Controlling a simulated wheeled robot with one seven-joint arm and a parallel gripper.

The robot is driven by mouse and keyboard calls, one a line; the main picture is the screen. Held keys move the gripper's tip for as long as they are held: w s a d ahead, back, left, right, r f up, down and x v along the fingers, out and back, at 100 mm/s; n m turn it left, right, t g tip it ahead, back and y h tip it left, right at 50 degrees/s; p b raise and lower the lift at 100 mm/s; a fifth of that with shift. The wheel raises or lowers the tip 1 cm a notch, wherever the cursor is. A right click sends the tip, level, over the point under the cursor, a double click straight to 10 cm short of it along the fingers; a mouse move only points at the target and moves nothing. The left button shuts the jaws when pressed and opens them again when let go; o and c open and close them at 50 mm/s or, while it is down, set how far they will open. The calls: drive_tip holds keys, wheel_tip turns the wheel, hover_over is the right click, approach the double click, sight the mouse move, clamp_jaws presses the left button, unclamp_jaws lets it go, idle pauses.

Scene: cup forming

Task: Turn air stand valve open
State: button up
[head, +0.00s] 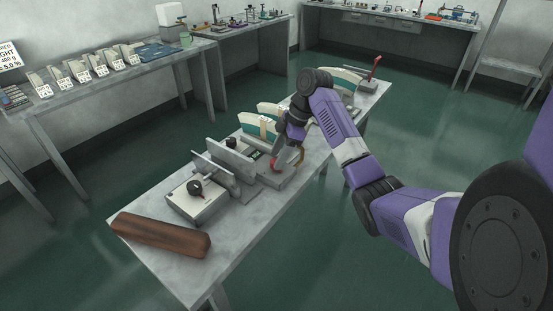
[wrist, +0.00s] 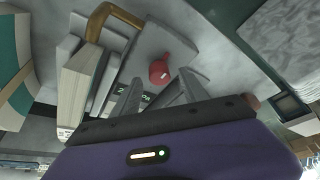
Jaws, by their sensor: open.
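A red knob (wrist: 159,70) on a grey stand (wrist: 170,42) shows in the wrist view, beyond and between the finger ends; I take it to be the valve. The head view shows a small red part (head: 272,163) on the grey stand near my gripper. My gripper (wrist: 160,78) is open, with no object visibly held. It also shows from above in the head view (head: 279,150), low over the middle of the table. Contact with the knob cannot be told. A dark label (wrist: 147,97) with pale letters is partly hidden by the left finger.
A device with a black knob (head: 195,188) and upright grey plates (head: 232,158) stand nearer on the table. A brown block (head: 160,234) lies at the near end. Cream and teal pieces (head: 258,125) stand behind my gripper. A red lever (head: 376,62) rises at the far end.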

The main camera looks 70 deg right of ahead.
drive_tip(key=shift+w+a+f, duration=0.15)
drive_tip(key=shift+w+f, duration=0.05)
drive_tip(key=shift+f, duration=0.45)
clamp_jaws()
